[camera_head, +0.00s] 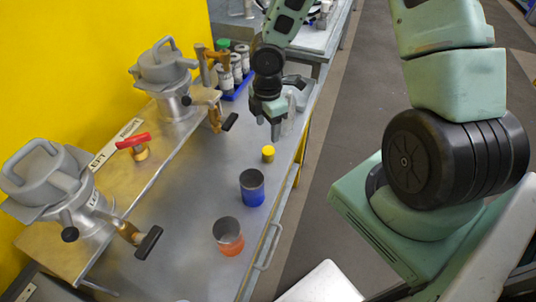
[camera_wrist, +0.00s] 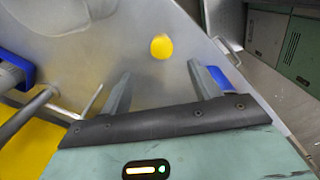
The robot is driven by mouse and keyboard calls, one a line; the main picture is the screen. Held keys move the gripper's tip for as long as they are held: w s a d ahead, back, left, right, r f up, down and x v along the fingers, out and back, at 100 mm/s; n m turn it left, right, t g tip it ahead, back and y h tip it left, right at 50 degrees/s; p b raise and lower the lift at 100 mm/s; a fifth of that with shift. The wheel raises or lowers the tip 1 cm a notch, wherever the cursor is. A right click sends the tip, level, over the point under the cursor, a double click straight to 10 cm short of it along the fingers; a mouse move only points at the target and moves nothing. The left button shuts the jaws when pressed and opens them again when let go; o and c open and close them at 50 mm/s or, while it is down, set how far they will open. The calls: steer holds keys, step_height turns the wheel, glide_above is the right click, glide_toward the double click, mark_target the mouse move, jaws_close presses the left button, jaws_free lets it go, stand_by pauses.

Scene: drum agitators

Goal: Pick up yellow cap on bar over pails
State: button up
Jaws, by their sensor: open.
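The yellow cap (camera_head: 268,153) appears to stand on the grey metal bench top, near its right edge. It also shows in the wrist view (camera_wrist: 161,46), ahead of the fingers and roughly centred between them. I see no separate bar under it. My gripper (camera_head: 276,130) hangs over the bench just behind the cap. In the wrist view its fingers (camera_wrist: 158,70) are spread and empty, apart from the cap. A blue pail (camera_head: 252,188) and an orange-red pail (camera_head: 228,235) stand nearer the front.
Two grey lidded vessels (camera_head: 50,178) with handled valves line the left side. A red-handled valve (camera_head: 135,144) lies between them. A blue rack (camera_head: 238,84) with several bottles stands at the back. A handle rail (camera_head: 270,248) runs along the bench's right edge.

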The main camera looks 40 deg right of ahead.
mark_target(268, 150)
step_height(268, 150, down, 11)
steer(key=b, duration=0.2)
steer(key=shift+s+r+b, duration=0.15)
steer(key=shift+r+b, duration=0.05)
steer(key=shift+b, duration=0.1)
steer(key=c, duration=1.1)
